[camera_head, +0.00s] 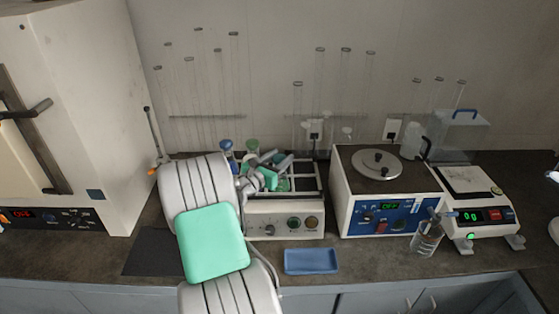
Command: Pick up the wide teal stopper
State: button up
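I cannot pick out the wide teal stopper for sure. A small green top (252,145) stands at the back left of the shaker's rack, beside a blue top (226,145). My gripper (275,170) is small in the view, over the left part of the rack, in front of and to the right of these tops. Teal patches show around it, and I cannot tell which belong to the gripper and which to a loose thing. Whether its fingers are open or hold anything is unclear. My white arm hides the rack's left side.
The cream shaker (285,224) carries the rack. A blue tray (311,261) lies in front of it. Right are a machine with a round lid (376,163), a glass beaker (426,240) and a balance (472,208). Several clear tubes (346,85) stand behind. A large cream cabinet (75,100) bounds the left.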

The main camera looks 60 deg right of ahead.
jog(key=c, duration=0.8)
